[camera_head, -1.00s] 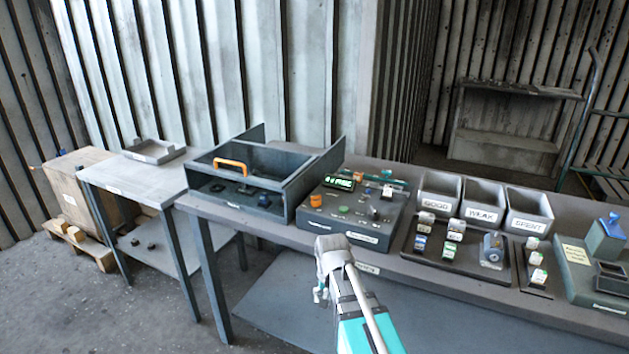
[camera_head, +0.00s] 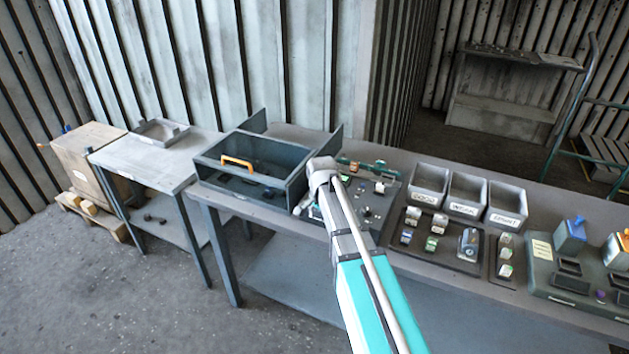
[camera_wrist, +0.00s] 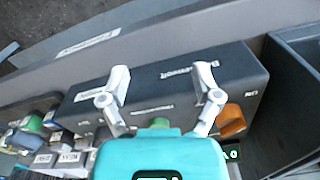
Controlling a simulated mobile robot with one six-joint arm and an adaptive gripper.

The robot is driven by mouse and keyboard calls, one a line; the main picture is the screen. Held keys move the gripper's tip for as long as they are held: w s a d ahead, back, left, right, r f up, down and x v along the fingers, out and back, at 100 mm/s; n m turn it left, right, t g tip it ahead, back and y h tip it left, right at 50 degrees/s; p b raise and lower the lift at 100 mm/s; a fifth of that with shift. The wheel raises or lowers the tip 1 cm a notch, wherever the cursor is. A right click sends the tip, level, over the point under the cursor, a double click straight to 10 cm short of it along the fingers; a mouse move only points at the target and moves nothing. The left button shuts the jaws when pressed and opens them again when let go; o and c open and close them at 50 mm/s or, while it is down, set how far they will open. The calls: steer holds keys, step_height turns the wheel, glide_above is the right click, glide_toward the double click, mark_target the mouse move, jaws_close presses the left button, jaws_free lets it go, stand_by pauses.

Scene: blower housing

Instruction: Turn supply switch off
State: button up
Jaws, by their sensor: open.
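The dark grey control panel (camera_head: 375,228) stands on the bench, partly behind my arm in the head view. In the wrist view the panel (camera_wrist: 150,85) lies below my gripper (camera_wrist: 161,82), with its labels upside down and too blurred to read fully. My gripper is open and empty, its two pale fingers apart above the panel. An orange knob (camera_wrist: 232,122) sits to the right of the right finger. A green part lies between the fingers, partly hidden by the teal gripper body. I cannot tell which control is the supply switch.
An open dark housing (camera_head: 215,180) with an orange handle (camera_head: 237,162) stands left of the panel. To the right are several grey bins (camera_head: 467,195) and trays with small blocks. A side table (camera_head: 165,175) stands at the far left.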

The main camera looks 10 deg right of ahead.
steer(key=w+r+m+p, duration=0.6)
steer(key=w+r+p, duration=0.4)
steer(key=r+p, duration=0.4)
steer(key=shift+w+r, duration=0.25)
steer(key=shift+r, duration=0.45)
steer(key=shift+a+f, duration=0.1)
step_height(320, 180, down, 14)
steer(key=b, duration=1.4)
steer(key=shift+r, duration=0.2)
